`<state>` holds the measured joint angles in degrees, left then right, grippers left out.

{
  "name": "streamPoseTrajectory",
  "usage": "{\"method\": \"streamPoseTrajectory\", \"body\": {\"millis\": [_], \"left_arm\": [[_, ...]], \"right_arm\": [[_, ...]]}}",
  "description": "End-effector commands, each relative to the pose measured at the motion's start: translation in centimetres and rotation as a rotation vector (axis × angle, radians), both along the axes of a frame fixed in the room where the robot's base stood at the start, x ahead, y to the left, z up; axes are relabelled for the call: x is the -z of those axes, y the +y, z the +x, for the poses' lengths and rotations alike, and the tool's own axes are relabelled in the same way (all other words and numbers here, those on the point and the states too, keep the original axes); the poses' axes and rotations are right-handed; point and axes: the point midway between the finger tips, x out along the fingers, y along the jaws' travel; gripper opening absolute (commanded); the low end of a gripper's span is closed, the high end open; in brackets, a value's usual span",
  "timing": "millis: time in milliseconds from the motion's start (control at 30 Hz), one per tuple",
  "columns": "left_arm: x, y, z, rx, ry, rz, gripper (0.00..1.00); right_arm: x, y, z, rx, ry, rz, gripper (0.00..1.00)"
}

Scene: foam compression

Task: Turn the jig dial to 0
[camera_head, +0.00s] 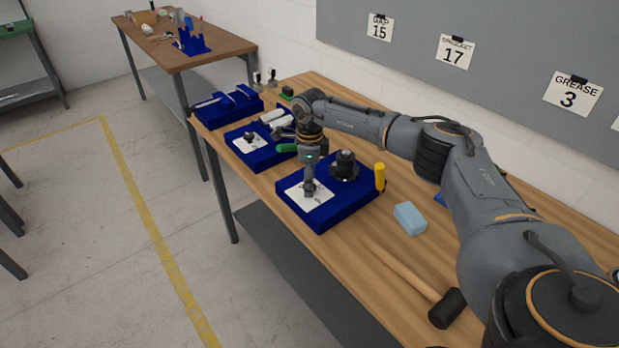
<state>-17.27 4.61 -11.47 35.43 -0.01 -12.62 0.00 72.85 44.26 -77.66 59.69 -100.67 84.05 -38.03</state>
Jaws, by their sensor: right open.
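A blue jig block (322,217) sits near the front edge of the wooden bench, with a white dial plate (296,195) on its top. A black round fixture (345,166) stands on the same block, behind and right of the plate. My right gripper (309,190) points down over the white plate, with its fingers open. It hides the middle of the plate, so the dial and its pointer cannot be made out. I cannot tell whether the fingers touch the dial. My left gripper is not in view.
A second blue block (270,157) with a white plate and dark knob lies left. A blue tray (228,107) is beyond it. A yellow-handled tool (380,177), light blue block (410,218) and mallet (446,307) lie right of the jig.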

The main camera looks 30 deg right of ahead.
Motion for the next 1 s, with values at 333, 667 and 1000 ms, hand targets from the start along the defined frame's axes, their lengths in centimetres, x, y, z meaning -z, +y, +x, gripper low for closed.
{"method": "streamPoseTrajectory", "body": {"millis": [333, 667, 1000], "left_arm": [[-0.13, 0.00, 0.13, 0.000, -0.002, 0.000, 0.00], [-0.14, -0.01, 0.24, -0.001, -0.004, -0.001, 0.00], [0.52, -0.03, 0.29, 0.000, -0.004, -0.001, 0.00]], "right_arm": [[0.56, 0.01, 0.00, -0.001, 0.000, 0.000, 0.58], [0.54, 0.01, -0.02, 0.000, 0.000, 0.000, 0.03], [0.69, 0.00, 0.01, -0.058, -0.001, 0.001, 0.03]]}}
